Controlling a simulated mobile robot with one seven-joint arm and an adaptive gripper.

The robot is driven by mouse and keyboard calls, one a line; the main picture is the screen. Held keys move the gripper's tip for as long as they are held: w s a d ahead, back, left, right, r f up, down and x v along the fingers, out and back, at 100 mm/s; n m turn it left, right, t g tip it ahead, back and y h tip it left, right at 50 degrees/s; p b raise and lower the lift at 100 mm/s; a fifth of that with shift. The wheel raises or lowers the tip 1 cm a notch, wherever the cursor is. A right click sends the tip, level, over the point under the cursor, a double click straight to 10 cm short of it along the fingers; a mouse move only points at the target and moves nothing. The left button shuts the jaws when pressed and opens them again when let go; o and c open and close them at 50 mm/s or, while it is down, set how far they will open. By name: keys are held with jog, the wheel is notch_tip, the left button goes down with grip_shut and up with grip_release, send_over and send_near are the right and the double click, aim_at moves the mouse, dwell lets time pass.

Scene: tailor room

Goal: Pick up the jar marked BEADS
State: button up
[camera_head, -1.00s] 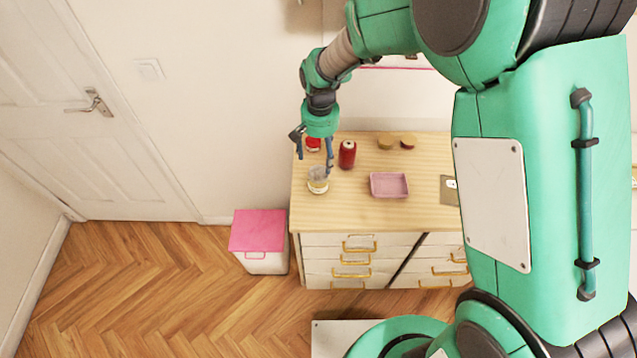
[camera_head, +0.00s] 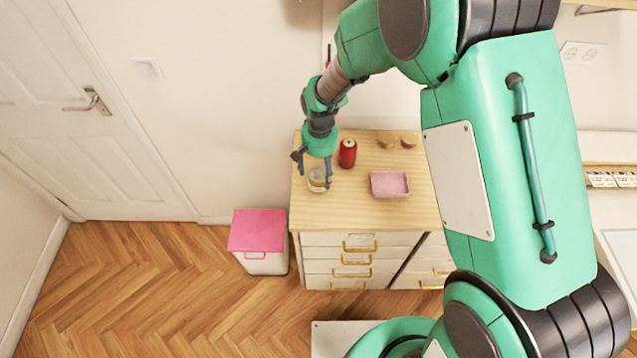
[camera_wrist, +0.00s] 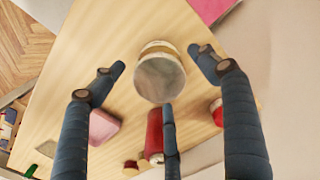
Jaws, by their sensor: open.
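A jar (camera_head: 318,180) with a clear or greyish top and a pale band stands on the wooden dresser top (camera_head: 360,212), near its left end. Its label cannot be read here. In the wrist view the jar (camera_wrist: 160,76) shows its round greyish lid from above. My gripper (camera_head: 314,180) is open and directly above the jar, fingers pointing down. In the wrist view its blue fingers (camera_wrist: 165,82) spread around the jar with gaps on each side, none visibly touching it.
A red spool or jar (camera_head: 347,153) stands close behind the jar to the right. A pink tray (camera_head: 390,184) lies further right, and small round items (camera_head: 388,142) sit at the back. A pink-lidded bin (camera_head: 257,232) stands left of the dresser. The front of the top is clear.

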jog(key=shift+f, duration=0.15)
jog(key=shift+s+a+f+b, duration=0.15)
jog(key=shift+f+b, duration=0.35)
jog(key=shift+f, duration=1.95)
jog(key=c, duration=1.4)
